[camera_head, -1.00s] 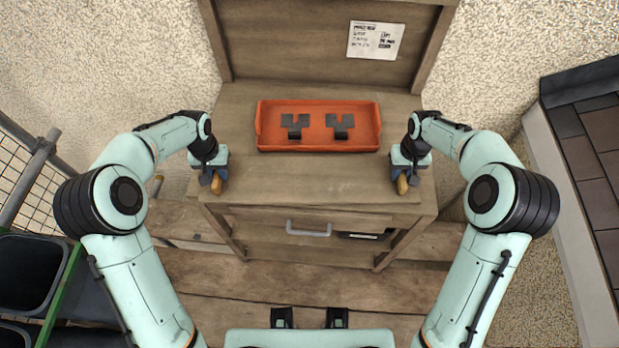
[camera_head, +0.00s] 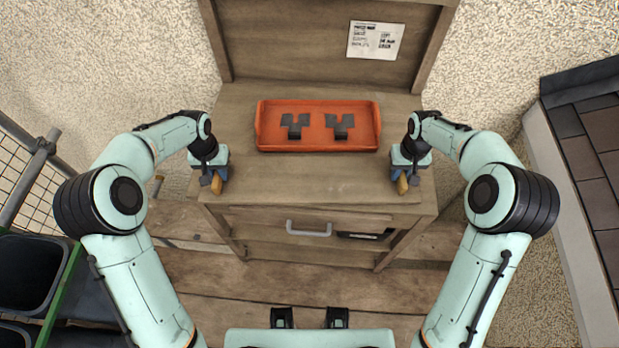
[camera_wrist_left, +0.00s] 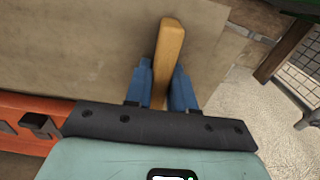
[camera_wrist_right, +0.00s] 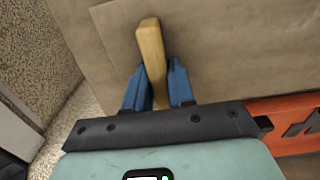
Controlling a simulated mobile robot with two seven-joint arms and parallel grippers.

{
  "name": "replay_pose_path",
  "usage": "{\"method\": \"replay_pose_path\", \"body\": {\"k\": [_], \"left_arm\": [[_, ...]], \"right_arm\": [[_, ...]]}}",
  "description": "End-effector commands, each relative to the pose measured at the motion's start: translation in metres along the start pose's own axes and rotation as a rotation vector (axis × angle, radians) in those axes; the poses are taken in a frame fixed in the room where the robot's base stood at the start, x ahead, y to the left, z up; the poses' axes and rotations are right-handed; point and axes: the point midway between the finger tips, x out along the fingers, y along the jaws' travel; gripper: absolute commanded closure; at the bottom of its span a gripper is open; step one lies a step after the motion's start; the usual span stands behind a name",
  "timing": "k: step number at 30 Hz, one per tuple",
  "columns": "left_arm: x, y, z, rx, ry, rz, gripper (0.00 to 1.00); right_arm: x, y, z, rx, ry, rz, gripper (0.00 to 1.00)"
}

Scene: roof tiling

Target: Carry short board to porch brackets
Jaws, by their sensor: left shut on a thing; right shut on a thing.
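My left gripper (camera_head: 217,184) is at the front left corner of the wooden bench (camera_head: 320,182). Its blue fingers are shut on a narrow wooden piece, which shows in the left wrist view (camera_wrist_left: 168,55). My right gripper (camera_head: 402,183) is at the front right corner, shut on a similar wooden piece, seen in the right wrist view (camera_wrist_right: 152,60). Whether these pieces belong to one short board I cannot tell. Two dark brackets (camera_head: 295,124) (camera_head: 340,125) lie in an orange tray (camera_head: 262,125) on the bench between my arms.
A back panel (camera_head: 300,45) with a paper sheet (camera_head: 375,40) rises behind the tray. Dark bins (camera_head: 30,272) stand at the left, and a dark-tiled surface (camera_head: 590,140) is at the right.

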Motion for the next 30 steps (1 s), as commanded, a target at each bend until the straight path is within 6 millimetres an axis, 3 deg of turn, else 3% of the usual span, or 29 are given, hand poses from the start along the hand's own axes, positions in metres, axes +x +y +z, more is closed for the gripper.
{"method": "replay_pose_path", "body": {"k": [20,26,30], "left_arm": [[-0.005,0.0,-0.003,0.0,0.006,0.0,1.0],[-0.025,0.0,-0.01,0.0,0.018,0.0,1.0],[-0.047,0.0,-0.021,0.0,0.034,0.0,1.0]], "right_arm": [[-0.005,0.0,-0.002,0.0,0.006,0.0,1.0],[-0.024,0.0,-0.01,0.0,0.018,0.0,1.0],[-0.047,0.0,-0.021,0.0,0.034,0.0,1.0]]}}
